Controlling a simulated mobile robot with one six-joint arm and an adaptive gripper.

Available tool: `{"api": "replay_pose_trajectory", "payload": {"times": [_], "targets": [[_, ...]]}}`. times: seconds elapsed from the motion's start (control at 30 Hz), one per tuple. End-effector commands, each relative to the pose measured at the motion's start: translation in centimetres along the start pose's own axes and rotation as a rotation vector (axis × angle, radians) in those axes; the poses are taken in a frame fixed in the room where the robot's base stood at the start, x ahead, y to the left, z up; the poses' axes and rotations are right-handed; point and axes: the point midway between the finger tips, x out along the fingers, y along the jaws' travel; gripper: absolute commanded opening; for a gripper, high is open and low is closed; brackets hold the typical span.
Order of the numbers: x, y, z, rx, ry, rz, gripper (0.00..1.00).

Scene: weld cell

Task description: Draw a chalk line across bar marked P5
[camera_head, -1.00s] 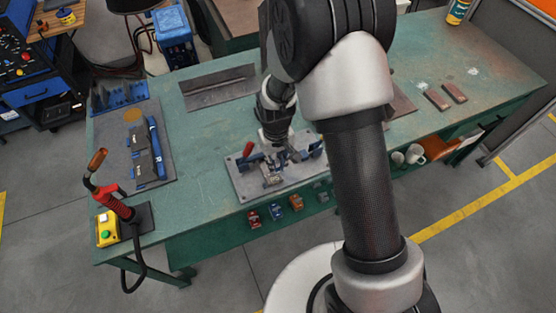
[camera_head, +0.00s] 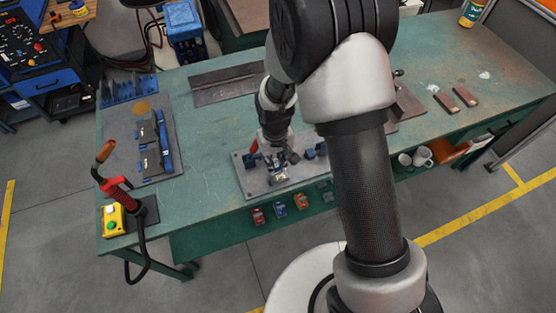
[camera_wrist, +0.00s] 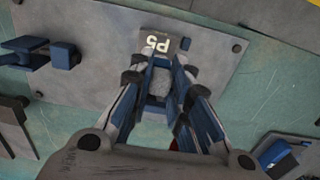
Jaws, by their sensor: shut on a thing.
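A label marked P5 (camera_wrist: 158,42), upside down in the wrist view, lies on a grey fixture plate (camera_wrist: 205,65). The plate is on the green table, and its rim also shows in the head view (camera_head: 247,191). My gripper (camera_wrist: 160,78) points down over this plate, its tips just short of the label in the wrist view. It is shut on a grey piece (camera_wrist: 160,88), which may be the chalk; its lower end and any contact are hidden. In the head view my gripper (camera_head: 278,146) is small, its fingertips unclear. I cannot make out the bar itself.
Blue clamps (camera_wrist: 60,53) stand on the plate near my gripper. Two brown blocks (camera_head: 465,96) lie at the table's right, near white smudges. A dark board with blue tools (camera_head: 178,172) and a red-handled device (camera_head: 118,184) are at left.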

Motion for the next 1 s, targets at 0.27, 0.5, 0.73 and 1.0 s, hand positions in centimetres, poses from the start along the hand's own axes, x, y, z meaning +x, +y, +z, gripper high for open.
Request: {"api": "replay_pose_trajectory", "payload": {"times": [0.27, 0.5, 0.73, 1.0], "targets": [[0.0, -0.6, 0.0, 0.0, 0.0, 0.0, 0.0], [0.1, -1.0, 0.0, 0.001, -0.001, 0.0, 0.0], [0.0, -1.6, 0.0, -0.001, -0.001, 0.0, 0.0], [-0.1, -1.6, 0.0, 0.001, 0.0, 0.0, 0.0]]}}
